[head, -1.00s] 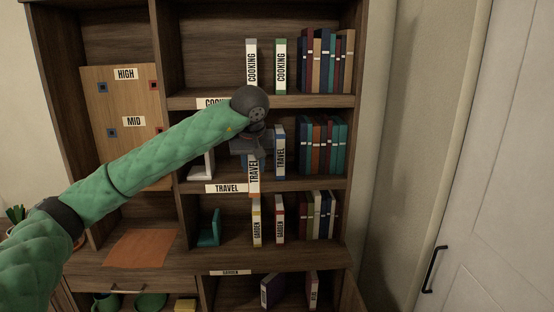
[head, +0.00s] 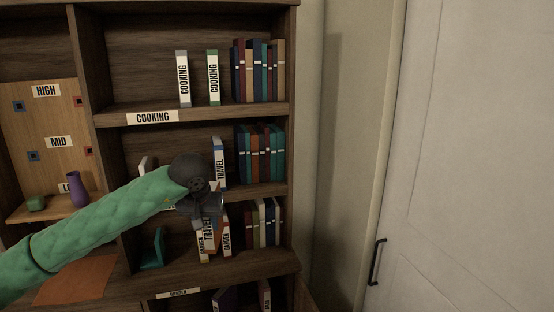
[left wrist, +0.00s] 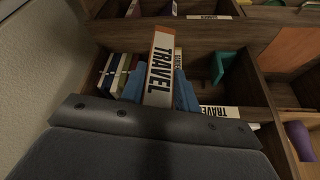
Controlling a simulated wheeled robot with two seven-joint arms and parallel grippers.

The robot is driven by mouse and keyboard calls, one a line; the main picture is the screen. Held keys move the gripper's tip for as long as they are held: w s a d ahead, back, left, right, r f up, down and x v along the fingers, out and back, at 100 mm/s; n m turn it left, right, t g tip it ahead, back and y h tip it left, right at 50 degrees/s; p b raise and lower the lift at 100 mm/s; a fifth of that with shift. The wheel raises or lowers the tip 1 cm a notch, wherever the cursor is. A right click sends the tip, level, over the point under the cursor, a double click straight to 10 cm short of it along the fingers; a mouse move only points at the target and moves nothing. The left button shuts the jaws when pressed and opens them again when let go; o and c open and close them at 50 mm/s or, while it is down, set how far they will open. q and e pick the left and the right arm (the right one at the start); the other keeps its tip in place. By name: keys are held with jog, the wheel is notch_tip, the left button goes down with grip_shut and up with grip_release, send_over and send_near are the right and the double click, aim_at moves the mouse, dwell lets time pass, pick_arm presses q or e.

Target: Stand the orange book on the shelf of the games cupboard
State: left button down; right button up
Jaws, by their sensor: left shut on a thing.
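My left gripper (head: 207,212) is shut on the orange book (head: 209,236), a white-spined book marked TRAVEL with orange ends. In the left wrist view the book (left wrist: 161,72) stands out between the blue fingers (left wrist: 160,92). In the head view the gripper and book are in front of the garden shelf, and the arm hides part of the book. Below, a lower compartment holds a purple book (head: 225,299) and a light-spined book (head: 264,295). I cannot tell whether this is the games cupboard, since no games label is readable. My right gripper is not in view.
Garden books (head: 226,236) stand close behind the held book. A teal bookend (head: 153,250) is to their left. The travel (head: 218,162) and cooking shelves (head: 213,78) are above. A purple vase (head: 77,189) stands at left. A white door (head: 460,150) is at right.

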pick_arm(q)
jog(key=s+a+f, duration=0.1)
jog(key=s+f, duration=0.2)
jog(key=f, duration=0.5)
jog(key=s+a+f, duration=0.1)
jog(key=s+f, duration=0.3)
jog(key=f, duration=0.4)
jog(key=shift+s+f, duration=0.15)
jog(key=shift+f, duration=0.1)
jog(key=shift+d, duration=0.1)
